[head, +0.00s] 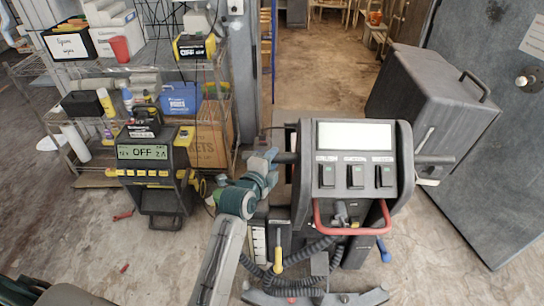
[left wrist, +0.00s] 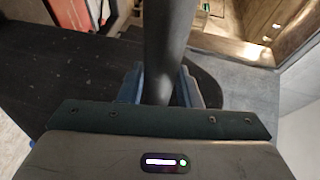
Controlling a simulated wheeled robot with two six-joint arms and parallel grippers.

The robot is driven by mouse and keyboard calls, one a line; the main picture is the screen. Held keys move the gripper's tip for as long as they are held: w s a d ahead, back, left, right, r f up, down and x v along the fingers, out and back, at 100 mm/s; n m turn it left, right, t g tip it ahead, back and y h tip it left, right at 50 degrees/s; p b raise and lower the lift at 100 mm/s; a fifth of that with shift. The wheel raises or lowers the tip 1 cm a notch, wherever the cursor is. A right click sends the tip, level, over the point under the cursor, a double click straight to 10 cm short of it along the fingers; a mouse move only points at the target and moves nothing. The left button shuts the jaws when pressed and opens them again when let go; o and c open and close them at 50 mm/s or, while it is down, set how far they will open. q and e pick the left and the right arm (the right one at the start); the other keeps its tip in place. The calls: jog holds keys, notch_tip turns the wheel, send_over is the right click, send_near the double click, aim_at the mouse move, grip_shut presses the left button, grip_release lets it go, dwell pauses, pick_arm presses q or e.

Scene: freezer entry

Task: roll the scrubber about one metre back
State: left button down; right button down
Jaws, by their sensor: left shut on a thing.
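The scrubber (head: 355,150) stands upright in front of me, a dark grey machine with a blank white panel, three black switches and a red loop handle (head: 352,230). A dark handlebar sticks out at each side of its head. My left gripper (head: 273,158) is shut on the left handlebar (head: 287,157). In the left wrist view the dark bar (left wrist: 170,45) runs between the blue-grey fingers of my left gripper (left wrist: 160,85). The right handlebar (head: 436,160) is bare. My right gripper is not in view. The scrubber's wheels are hidden.
A wire shelf (head: 150,65) with bins and bottles stands at left. A black-and-yellow machine (head: 150,155) with a display is left of the scrubber. A dark case (head: 430,100) and a grey freezer door (head: 505,150) stand close at right. Open floor (head: 325,60) lies beyond.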

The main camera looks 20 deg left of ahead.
pick_arm(q)
jog(key=shift+s+d+f, duration=0.1)
jog(key=shift+s+f, duration=0.3)
jog(key=shift+s, duration=0.05)
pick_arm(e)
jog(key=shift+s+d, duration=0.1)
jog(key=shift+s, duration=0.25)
pick_arm(q)
jog(key=c, duration=1.4)
grip_release()
jog(key=o, duration=0.3)
jog(key=shift+w+f, duration=0.1)
jog(key=shift+w, duration=0.15)
jog(key=shift+o, duration=0.2)
jog(key=shift+w+a+f, duration=0.1)
jog(key=shift+w+a, duration=0.1)
jog(key=shift+w, duration=0.1)
jog(key=b+v, duration=0.2)
jog(key=v, duration=0.9)
jog(key=shift+b, duration=0.4)
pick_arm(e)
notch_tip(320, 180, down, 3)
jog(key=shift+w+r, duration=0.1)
